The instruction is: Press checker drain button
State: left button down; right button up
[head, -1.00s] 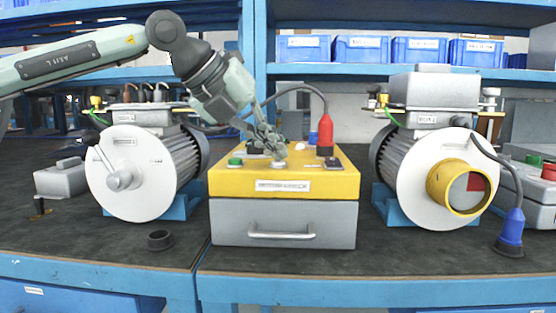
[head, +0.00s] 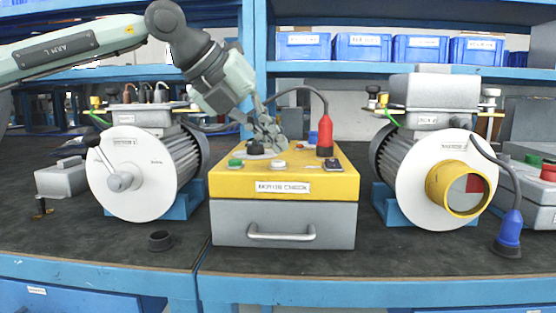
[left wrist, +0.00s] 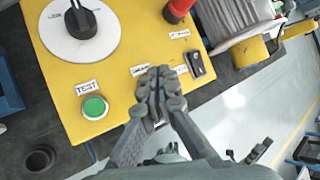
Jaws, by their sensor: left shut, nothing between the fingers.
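The checker is a box with a yellow top (head: 225,183) and a grey front, standing in the middle of the bench. A pale round button (head: 278,165) shows near the front of its top, between a green button (head: 236,163) and a black switch (head: 304,166). I cannot read which one is marked drain. My left gripper (head: 272,146) is shut and empty, pointing down just behind and above the pale button. In the left wrist view its closed fingers (left wrist: 160,84) cover part of the panel between the labels, and the pale button is hidden. My right gripper is out of view.
A black knob on a white dial (left wrist: 80,22) and an upright red plug (head: 325,135) rise from the checker's top. Motors with white discs stand left (head: 130,180) and right (head: 420,200). A black ring (head: 161,241) lies on the bench in front.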

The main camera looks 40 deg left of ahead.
aim_at(274, 162)
pick_arm(q)
jog(key=shift+r+p, duration=1.95)
jog(key=shift+r, duration=0.65)
jog(key=shift+f, duration=0.1)
